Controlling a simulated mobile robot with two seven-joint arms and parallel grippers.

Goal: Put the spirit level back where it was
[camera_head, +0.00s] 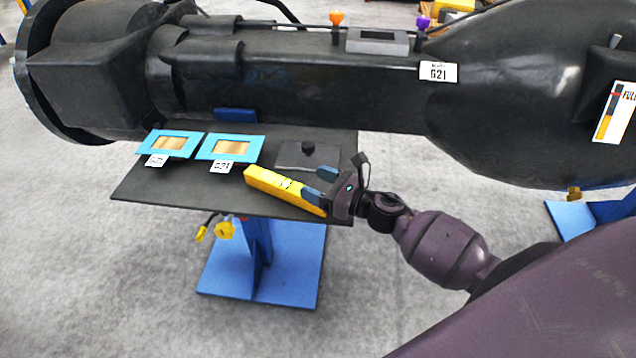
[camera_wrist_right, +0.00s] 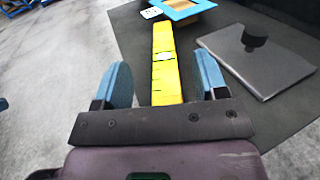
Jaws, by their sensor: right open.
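The yellow spirit level (camera_head: 275,184) lies on the dark shelf (camera_head: 150,187), slanting along its front right part. My right gripper (camera_head: 326,184) is at the level's right end. In the right wrist view the level (camera_wrist_right: 165,62) runs between the two blue fingers of my right gripper (camera_wrist_right: 162,85), with a gap on each side. The right gripper is open and does not hold the level. The near end of the level is hidden behind the gripper's palm in the wrist view. My left gripper is not in view.
Two blue-framed panels (camera_head: 230,147) with white tags lie on the shelf's left. A dark plate with a knob (camera_head: 307,155) lies behind the level. A large black casting (camera_head: 300,95) spans above the shelf's back edge. Yellow items (camera_head: 224,230) hang below the front edge.

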